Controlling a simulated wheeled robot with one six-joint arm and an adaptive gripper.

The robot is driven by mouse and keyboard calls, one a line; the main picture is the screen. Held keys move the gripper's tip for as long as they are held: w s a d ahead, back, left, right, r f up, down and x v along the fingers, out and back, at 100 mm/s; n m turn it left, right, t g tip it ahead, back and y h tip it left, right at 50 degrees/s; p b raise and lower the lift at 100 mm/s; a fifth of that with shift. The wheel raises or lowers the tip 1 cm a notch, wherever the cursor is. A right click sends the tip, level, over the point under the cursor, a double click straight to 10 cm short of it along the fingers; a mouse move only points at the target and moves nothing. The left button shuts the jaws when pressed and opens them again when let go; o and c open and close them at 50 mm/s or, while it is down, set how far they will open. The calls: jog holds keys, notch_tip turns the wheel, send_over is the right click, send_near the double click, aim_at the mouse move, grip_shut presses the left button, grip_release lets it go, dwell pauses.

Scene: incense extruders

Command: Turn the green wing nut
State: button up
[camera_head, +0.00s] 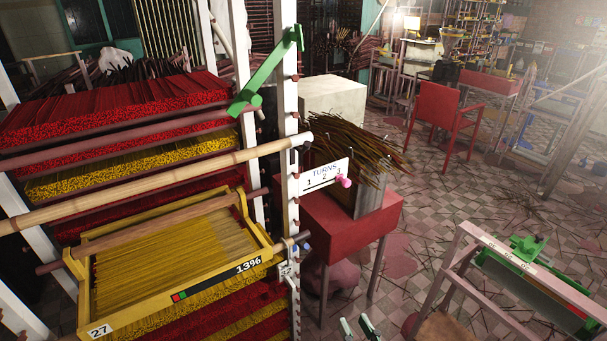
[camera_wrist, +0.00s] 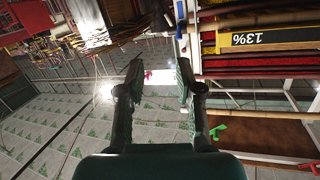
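No part is plainly readable as a wing nut. A long green two-armed piece (camera_head: 270,72) sits tilted on the white post of the rack in the head view. A small green winged part (camera_wrist: 218,131) shows in the wrist view, right of my gripper; I cannot tell if it is the same piece. Another green fitting (camera_head: 527,248) sits on the low frame at the right. My gripper (camera_head: 358,326) is at the bottom edge of the head view. Its fingers are apart and empty in the wrist view (camera_wrist: 159,80), clear of every green part.
The rack holds a yellow incense tray (camera_head: 175,262) marked 13%. A white TURNS board (camera_head: 322,177) with a pink knob (camera_head: 343,181) is on its post. A red table (camera_head: 335,218) with an incense bundle (camera_head: 355,145) stands beside it. Tiled floor lies open beyond, around a red chair (camera_head: 441,112).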

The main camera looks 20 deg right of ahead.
jog(key=w+r+t+y, duration=0.1)
jog(key=w+r, duration=0.9)
jog(key=r, duration=0.1)
jog(key=n+y, duration=0.4)
jog(key=n, duration=0.3)
send_near(302, 38)
jog(key=x, duration=0.9)
jog(key=shift+w+a, duration=0.1)
jog(key=shift+w, duration=0.15)
grip_shut()
